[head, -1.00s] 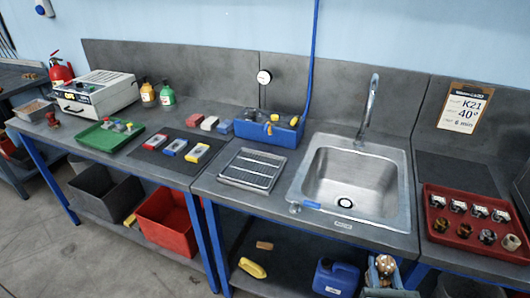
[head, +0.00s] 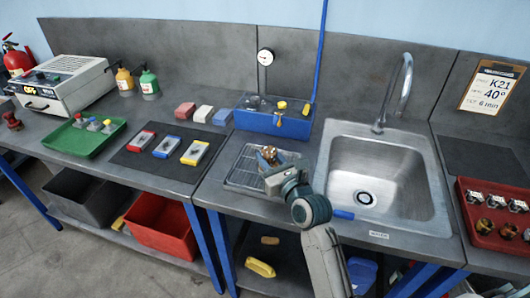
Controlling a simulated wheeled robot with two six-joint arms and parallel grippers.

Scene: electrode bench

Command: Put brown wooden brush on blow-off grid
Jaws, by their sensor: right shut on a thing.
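The blow-off grid (head: 236,180) is a metal rack in a shallow tray on the bench, left of the sink. My right gripper (head: 270,160) is over the grid's right part, shut on a brown thing (head: 266,151) that I take for the brown wooden brush. Only a small brown part of it shows; the jaws hide the rest. I cannot tell whether it touches the grid. My right arm covers the grid's right front corner. My left gripper is not in view.
A blue box (head: 272,121) with a gauge stands behind the grid. The steel sink (head: 420,205) with its tap is to the right. A dark mat (head: 128,155) with several coloured blocks lies to the left. A red tray (head: 476,237) of small parts is far right.

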